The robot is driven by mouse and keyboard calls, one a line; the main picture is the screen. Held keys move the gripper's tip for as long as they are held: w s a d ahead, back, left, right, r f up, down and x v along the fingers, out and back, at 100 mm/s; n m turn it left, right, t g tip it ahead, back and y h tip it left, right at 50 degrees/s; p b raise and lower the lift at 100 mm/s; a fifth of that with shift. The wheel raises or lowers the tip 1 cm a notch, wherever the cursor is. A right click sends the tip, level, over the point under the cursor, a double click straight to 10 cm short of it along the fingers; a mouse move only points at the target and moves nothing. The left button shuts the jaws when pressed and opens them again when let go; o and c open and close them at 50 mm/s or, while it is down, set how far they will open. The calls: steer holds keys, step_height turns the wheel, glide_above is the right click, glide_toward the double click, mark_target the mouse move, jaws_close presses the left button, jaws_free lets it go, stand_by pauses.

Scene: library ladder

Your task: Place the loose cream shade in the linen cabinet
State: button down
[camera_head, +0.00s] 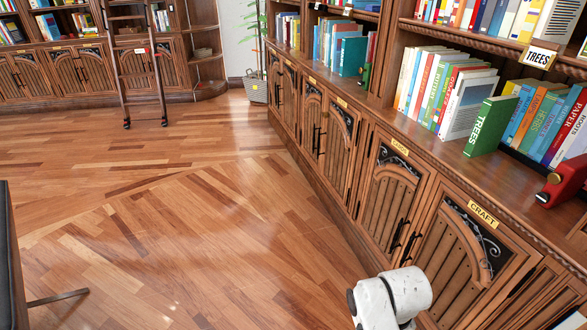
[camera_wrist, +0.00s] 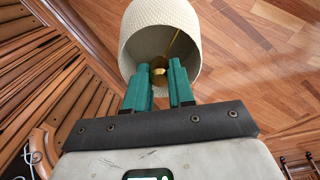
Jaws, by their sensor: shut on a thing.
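The cream shade (camera_wrist: 150,12) is a textured, round lampshade at the top middle of the wrist view. Its open end faces the camera, showing a pale inner wall and a brass-coloured fitting (camera_wrist: 158,72). My gripper (camera_wrist: 162,72) has green fingers reaching to the shade's open end and is shut on it. The exact contact point is hard to tell. The shade does not show in the head view. No cabinet reads clearly as linen; a cabinet door marked CRAFT (camera_head: 468,250) is at the lower right of the head view, with other labelled doors beside it.
A wooden ladder (camera_head: 135,65) stands at the far shelves, near a potted plant (camera_head: 255,88). A green TREES book (camera_head: 490,125) and a red object (camera_head: 562,183) are on the right shelf ledge. A dark piece of furniture (camera_head: 10,260) is at left. The middle floor is clear.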

steer(key=r+p, duration=0.1)
steer(key=r, duration=0.1)
steer(key=s+r+p, duration=0.1)
steer(key=r+p, duration=0.1)
steer(key=s+r+p, duration=0.1)
steer(key=r+p, duration=0.1)
steer(key=shift+s+d+r, duration=0.1)
steer(key=shift+s, duration=0.1)
